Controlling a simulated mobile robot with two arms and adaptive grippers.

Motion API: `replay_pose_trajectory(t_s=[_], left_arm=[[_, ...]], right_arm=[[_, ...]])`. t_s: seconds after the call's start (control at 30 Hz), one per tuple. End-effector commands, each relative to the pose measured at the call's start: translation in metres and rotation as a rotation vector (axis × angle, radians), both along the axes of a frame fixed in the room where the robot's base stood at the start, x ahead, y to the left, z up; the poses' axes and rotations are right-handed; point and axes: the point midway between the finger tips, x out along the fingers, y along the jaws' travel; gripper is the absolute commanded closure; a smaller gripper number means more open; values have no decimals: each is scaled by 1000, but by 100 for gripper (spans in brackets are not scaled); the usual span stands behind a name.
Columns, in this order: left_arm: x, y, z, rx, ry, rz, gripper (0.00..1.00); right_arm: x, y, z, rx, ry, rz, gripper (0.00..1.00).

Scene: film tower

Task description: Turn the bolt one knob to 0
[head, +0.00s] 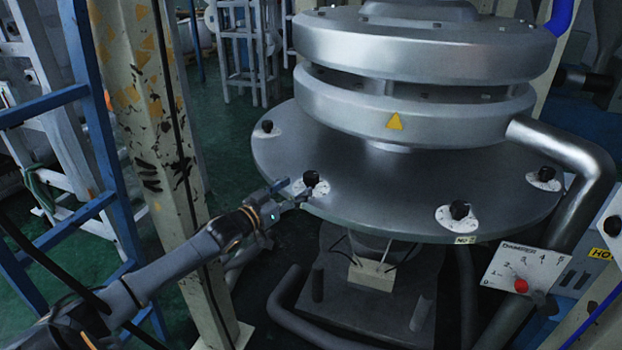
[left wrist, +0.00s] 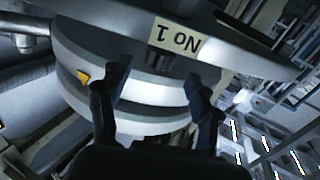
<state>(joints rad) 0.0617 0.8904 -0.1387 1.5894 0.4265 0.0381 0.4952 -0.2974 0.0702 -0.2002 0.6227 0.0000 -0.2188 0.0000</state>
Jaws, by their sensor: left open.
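A round grey metal flange (head: 390,185) carries several black knobs on white dials around its rim. The knob (head: 311,178) at the flange's front left is closest to my left gripper (head: 292,190). My left gripper is open, with its fingers at the rim right beside this knob; I cannot tell whether they touch it. In the left wrist view the two dark fingers (left wrist: 155,88) are spread below an upside-down "NO 1" label (left wrist: 189,43) on the flange edge. The knob's dial reading is too small to read. My right gripper is not in view.
Another knob (head: 459,210) sits at the front right of the flange, and one (head: 267,126) at its left. A damper panel (head: 523,272) with a red knob stands at the lower right. A worn post (head: 160,120) and blue ladder (head: 95,130) stand near my left arm.

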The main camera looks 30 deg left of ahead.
Motion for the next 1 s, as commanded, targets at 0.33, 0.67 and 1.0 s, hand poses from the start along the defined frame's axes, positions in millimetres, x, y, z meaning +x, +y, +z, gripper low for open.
replay_pose_trajectory(t_s=[0.33,0.67,1.0], left_arm=[[47,-6,2,1,-2,0,36],[69,-9,0,1,-1,0,36],[70,-9,0,1,0,-1,43]], right_arm=[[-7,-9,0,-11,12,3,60],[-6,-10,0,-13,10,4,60],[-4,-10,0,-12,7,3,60]])
